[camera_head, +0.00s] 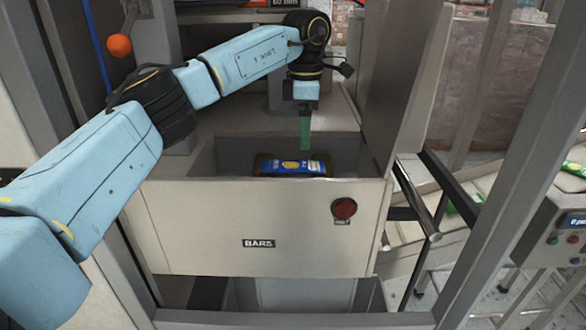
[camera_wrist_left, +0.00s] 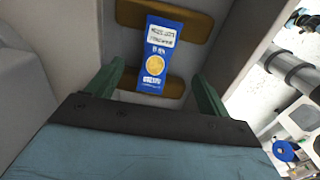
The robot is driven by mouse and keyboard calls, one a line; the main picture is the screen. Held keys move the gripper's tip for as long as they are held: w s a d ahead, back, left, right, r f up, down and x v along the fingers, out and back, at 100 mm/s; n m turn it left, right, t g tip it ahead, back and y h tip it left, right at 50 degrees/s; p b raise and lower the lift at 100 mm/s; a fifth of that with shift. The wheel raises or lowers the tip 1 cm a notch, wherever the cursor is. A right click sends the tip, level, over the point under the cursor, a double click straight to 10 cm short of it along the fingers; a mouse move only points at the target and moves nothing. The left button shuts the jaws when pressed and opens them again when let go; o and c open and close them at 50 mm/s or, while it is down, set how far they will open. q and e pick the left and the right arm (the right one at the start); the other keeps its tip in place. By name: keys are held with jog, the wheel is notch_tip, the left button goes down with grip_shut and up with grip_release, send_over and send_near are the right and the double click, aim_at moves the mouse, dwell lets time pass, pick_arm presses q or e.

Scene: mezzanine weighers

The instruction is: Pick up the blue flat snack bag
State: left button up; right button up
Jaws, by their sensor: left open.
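The blue flat snack bag (camera_head: 289,166) lies in the recess of the box labelled BARS, with a yellow round mark on its face. In the left wrist view the bag (camera_wrist_left: 155,55) lies across two brown strips (camera_wrist_left: 165,20), between and beyond my fingertips. My left gripper (camera_head: 305,133) hangs above the recess over the bag, fingers pointing down. In the left wrist view its two green fingers (camera_wrist_left: 160,85) are spread apart, open and empty. My right gripper is not in view.
The BARS box (camera_head: 200,228) has raised walls around the recess and a red button (camera_head: 344,208) on its front. A grey post (camera_head: 510,150) stands at the right. An orange ball (camera_head: 119,45) is at the upper left.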

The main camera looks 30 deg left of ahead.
aim_at(304, 163)
pick_arm(q)
notch_tip(304, 163, down, 2)
jog(key=shift+w+f, duration=0.1)
jog(key=shift+f, duration=2.85)
jog(key=c, duration=1.1)
jog(key=shift+r, duration=0.1)
